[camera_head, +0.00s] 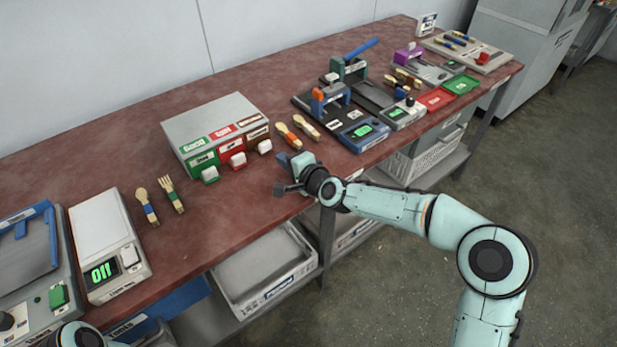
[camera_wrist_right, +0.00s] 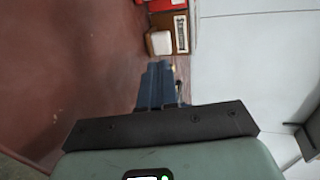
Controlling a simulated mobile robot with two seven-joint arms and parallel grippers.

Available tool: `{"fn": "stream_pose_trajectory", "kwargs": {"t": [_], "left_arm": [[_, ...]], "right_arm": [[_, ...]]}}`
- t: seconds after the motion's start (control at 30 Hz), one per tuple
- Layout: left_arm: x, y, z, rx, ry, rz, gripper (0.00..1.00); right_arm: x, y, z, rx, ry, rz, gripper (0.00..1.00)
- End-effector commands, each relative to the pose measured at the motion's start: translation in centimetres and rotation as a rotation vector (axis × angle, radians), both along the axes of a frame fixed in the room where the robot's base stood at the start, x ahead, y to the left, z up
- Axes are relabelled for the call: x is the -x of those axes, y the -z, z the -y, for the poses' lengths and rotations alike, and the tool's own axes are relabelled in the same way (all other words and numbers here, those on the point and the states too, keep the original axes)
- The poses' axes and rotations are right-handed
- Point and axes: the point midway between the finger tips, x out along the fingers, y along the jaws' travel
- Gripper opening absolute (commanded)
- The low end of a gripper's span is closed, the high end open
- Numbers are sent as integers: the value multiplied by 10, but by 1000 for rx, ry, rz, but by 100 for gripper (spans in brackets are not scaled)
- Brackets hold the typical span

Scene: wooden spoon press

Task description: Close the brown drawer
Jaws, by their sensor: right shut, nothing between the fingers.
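A grey box (camera_head: 215,118) on the red-brown table holds green, red and brown drawers side by side. The brown drawer (camera_head: 257,135) is the right one, with a pale handle (camera_head: 265,147). In the right wrist view the brown front (camera_wrist_right: 180,33) and handle (camera_wrist_right: 158,43) show at the top, beyond my fingertips. I cannot tell how far the drawer stands out. My right gripper (camera_head: 281,163) is shut and empty, just right of and in front of the brown handle, with a small gap. My left gripper is out of view; only part of that arm shows at the bottom left.
Wooden utensils (camera_head: 297,131) lie right of the box. A spoon and fork (camera_head: 160,202) and a scale (camera_head: 108,243) are at the left. The table's front edge runs below my right gripper. White crates (camera_head: 265,275) sit underneath.

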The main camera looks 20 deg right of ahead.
Motion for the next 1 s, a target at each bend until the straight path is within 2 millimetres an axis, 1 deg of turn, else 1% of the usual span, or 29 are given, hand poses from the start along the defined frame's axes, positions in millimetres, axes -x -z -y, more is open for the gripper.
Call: {"fn": "stream_pose_trajectory", "kwargs": {"t": [0.03,0.13,0.3,0.4,0.6,0.8,0.87,0.97,1.0], "left_arm": [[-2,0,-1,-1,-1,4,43],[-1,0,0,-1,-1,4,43],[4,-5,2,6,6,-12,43],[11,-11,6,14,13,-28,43],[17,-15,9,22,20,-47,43],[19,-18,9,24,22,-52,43],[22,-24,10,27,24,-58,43],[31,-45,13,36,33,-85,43],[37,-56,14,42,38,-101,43]], "right_arm": [[10,-2,6,4,2,-3,0],[27,-8,11,6,2,-2,0],[49,-15,19,5,1,-3,0],[58,-20,23,2,2,-2,0],[68,-22,24,1,-2,-1,0],[70,-25,25,0,-2,0,0],[71,-34,25,1,-2,2,0],[72,-61,24,0,-2,12,0],[72,-76,25,0,-3,16,0]]}}
